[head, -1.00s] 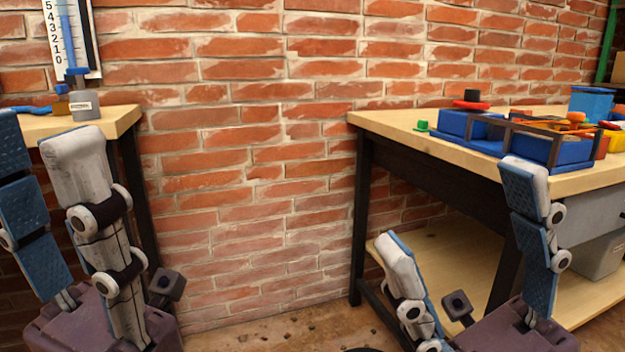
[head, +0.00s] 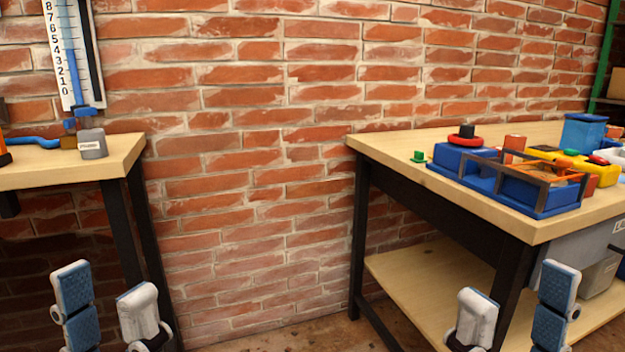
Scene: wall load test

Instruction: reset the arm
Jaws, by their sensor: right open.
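My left gripper (head: 105,303) shows at the lower left, in front of the left table's legs. Its two white-and-blue fingers stand upright and apart, with nothing between them. My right gripper (head: 516,306) shows at the lower right, in front of the right table's legs. Its fingers are also apart and empty. Only the fingers of both grippers show; the arms are below the picture.
The left table (head: 110,158) holds a grey block (head: 92,144) by a wall gauge (head: 75,50). The right table (head: 400,147) holds a blue tray (head: 470,186), a blue bin (head: 583,133) and a green piece (head: 418,157). A brick wall with clear space lies between the tables.

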